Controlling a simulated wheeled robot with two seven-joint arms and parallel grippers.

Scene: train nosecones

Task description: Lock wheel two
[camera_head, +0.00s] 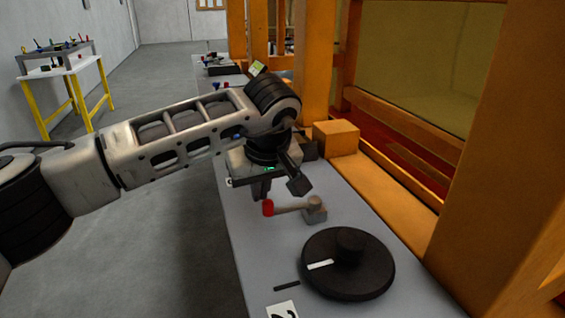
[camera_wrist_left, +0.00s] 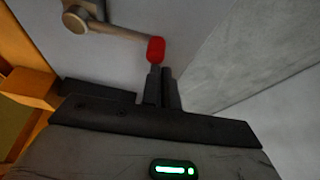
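The lock lever has a red knob (camera_head: 268,208) on a thin arm running right to a grey-brown pivot block (camera_head: 315,209) on the grey table. In the left wrist view the red knob (camera_wrist_left: 156,50) lies just beyond my fingertips, and the pivot (camera_wrist_left: 76,20) is at upper left. My left gripper (camera_head: 262,196) points down just above and behind the knob. Its fingers (camera_wrist_left: 161,72) look closed together with nothing between them. A black wheel (camera_head: 370,272) with a hub and a white mark lies nearer, beside a black dash on the table. My right gripper is out of view.
A partly cut-off number label (camera_head: 283,310), apparently a 2, is at the table's front. An orange block (camera_head: 336,137) and orange frame posts (camera_head: 316,60) border the right side. A yellow-legged table (camera_head: 62,85) stands far left. Open floor lies left of the table.

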